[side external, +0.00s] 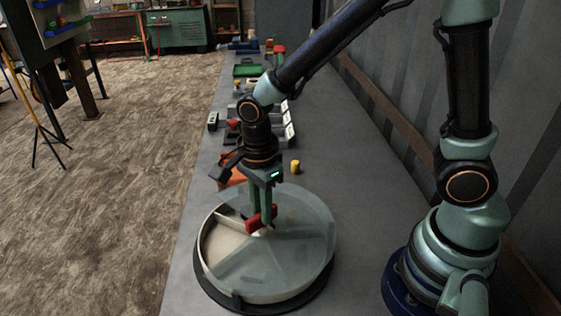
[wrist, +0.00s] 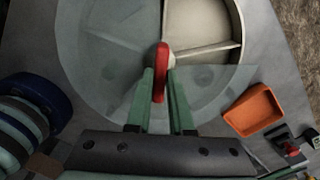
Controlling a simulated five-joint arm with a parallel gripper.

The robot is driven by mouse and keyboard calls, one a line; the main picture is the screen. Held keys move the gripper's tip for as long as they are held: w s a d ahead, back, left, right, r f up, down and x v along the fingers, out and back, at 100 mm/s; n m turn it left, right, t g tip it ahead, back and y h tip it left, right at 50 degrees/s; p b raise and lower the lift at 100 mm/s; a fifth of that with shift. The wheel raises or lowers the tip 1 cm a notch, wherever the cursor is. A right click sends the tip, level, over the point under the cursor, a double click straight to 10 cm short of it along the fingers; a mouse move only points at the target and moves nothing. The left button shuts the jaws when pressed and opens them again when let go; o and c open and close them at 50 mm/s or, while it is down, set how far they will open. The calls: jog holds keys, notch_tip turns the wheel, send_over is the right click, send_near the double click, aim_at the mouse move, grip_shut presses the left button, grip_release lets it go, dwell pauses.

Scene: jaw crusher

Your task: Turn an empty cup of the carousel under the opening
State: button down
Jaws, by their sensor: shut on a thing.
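The carousel (side external: 300,285) is a round tray of walled cups under a clear cover with a wedge-shaped opening. In the wrist view the opening (wrist: 212,22) is at upper right. A divider (wrist: 208,46) crosses it, so parts of two cups show; their visible floors are bare and beige. The covered cups are hazy and their contents cannot be told. My gripper (side external: 262,222) points down over the carousel's middle. Its fingers are shut on a red handle (wrist: 161,72) at the hub, which stands upright between the fingertips.
An orange bin (wrist: 253,110) stands beside the carousel, partly hidden behind my gripper in the side view. White-topped blocks (side external: 288,125) and a green tray (side external: 247,70) lie farther back. The bench right of the carousel is clear.

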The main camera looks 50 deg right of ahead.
jog(key=shift+r+m, duration=0.1)
jog(key=shift+m, duration=0.2)
dwell(0.4)
jog(key=c, duration=0.8)
grip_release()
notch_tip(320, 180, up, 12)
dwell(0.4)
jog(key=s+d+r+n+t, duration=0.1)
jog(key=d+n+t, duration=0.1)
jog(key=d+n, duration=0.4)
jog(key=s+d+r+n+t, duration=0.2)
jog(key=d+n, duration=0.4)
jog(key=n, duration=0.7)
jog(key=shift+s+r+n+t, duration=0.15)
jog(key=shift+r+n+t, duration=0.2)
jog(key=shift+t, duration=0.45)
